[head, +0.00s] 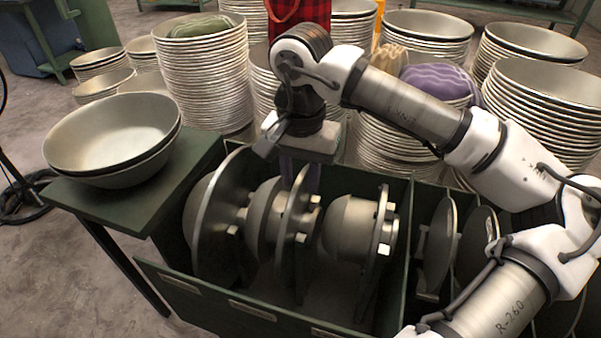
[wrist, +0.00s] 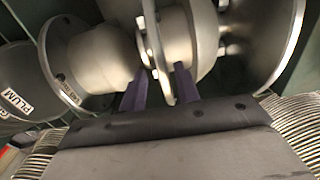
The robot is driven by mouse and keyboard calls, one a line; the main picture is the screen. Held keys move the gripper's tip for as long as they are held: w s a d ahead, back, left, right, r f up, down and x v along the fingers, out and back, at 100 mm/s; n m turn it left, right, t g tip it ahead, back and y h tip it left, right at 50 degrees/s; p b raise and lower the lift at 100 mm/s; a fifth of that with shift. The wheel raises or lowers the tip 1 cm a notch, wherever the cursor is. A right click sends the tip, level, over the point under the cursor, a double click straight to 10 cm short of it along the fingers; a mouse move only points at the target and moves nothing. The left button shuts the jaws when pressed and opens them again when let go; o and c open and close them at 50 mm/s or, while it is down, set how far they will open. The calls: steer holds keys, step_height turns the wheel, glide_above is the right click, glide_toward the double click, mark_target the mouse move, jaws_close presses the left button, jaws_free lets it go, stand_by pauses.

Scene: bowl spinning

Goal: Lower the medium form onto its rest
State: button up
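The medium form (head: 263,222), a grey dome on a round flange plate, is the middle of three forms in the green crate's left compartment. It also shows in the wrist view (wrist: 178,35). My gripper (head: 302,178) points down over its flange. In the wrist view my gripper's purple fingers (wrist: 160,88) stand on both sides of the flange rim and appear closed on it. The form is upright on edge, low between its neighbours. Its rest is mostly hidden, so I cannot tell whether the form touches it.
A larger form (head: 205,220) stands close on the left and a smaller form (head: 350,228) on the right. Thin discs (head: 437,245) fill the right compartment. Bowls (head: 112,135) sit on a green side table (head: 195,150). Bowl stacks (head: 205,75) stand behind.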

steer(key=shift+o, duration=0.3)
step_height(320, 180, up, 14)
steer(key=p, duration=0.1)
stand_by(0.3)
stand_by(0.4)
